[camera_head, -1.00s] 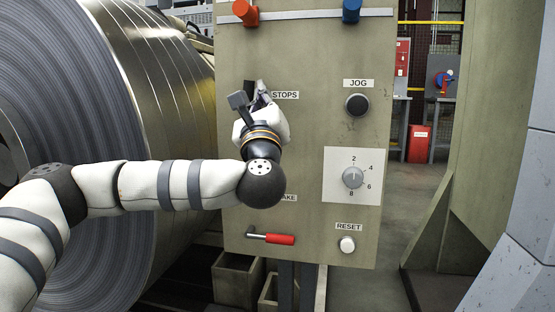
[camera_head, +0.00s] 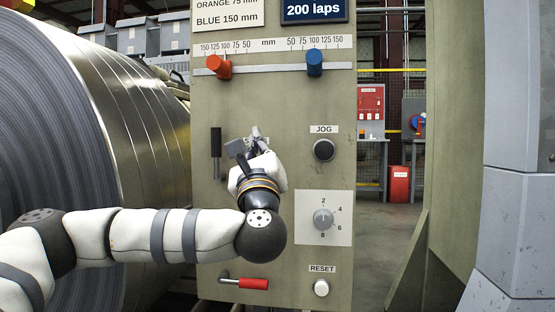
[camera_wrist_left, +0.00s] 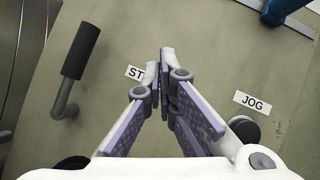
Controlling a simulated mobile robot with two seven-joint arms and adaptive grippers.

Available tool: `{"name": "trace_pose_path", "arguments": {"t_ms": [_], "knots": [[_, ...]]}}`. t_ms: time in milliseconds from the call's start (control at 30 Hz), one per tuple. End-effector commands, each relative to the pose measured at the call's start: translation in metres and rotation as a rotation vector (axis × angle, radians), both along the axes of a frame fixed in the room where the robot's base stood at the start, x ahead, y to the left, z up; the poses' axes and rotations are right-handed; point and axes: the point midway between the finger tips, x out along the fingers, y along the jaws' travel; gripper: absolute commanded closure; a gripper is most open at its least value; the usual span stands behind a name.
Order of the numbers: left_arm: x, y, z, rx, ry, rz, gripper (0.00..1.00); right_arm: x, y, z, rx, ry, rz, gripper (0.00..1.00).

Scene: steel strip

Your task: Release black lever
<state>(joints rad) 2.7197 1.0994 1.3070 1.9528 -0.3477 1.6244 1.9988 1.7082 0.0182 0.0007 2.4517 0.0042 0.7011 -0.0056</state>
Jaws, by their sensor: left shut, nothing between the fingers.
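The black lever (camera_head: 215,143) is on the left part of the beige control panel, its black grip upright above a thin grey stem. In the left wrist view the black lever (camera_wrist_left: 80,50) is at the upper left, clear of the fingers. My left gripper (camera_head: 257,132) is to the right of the lever, in front of the STOPS label, which it mostly covers. In the wrist view the left gripper's fingertips (camera_wrist_left: 160,58) meet, with nothing between them. My right gripper is not in view.
The panel also carries an orange knob (camera_head: 218,66), a blue knob (camera_head: 314,62), a black JOG button (camera_head: 324,150), a dial (camera_head: 323,219), a red-handled lever (camera_head: 252,284) and a white RESET button (camera_head: 321,288). A large steel coil (camera_head: 60,150) stands at left.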

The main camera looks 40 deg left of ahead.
Motion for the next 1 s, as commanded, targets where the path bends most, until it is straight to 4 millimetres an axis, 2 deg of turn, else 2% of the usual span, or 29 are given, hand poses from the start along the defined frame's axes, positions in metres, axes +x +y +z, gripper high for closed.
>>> {"name": "trace_pose_path", "arguments": {"t_ms": [33,200,400,933,967,1000], "knots": [[-0.007,-0.013,0.006,0.0,-0.005,-0.005,1.0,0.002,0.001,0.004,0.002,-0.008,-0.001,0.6],[-0.023,-0.048,0.005,0.0,-0.005,-0.004,1.0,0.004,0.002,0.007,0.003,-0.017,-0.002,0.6],[-0.035,-0.071,0.004,-0.001,-0.004,0.0,1.0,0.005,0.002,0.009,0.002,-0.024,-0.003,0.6],[-0.037,-0.076,0.004,-0.001,-0.005,0.002,1.0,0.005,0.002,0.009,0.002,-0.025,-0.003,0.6],[-0.038,-0.076,0.007,-0.001,-0.007,0.002,1.0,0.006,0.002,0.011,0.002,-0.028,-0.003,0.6],[-0.042,-0.076,0.02,-0.001,-0.016,0.001,1.0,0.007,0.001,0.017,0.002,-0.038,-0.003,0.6]]}}
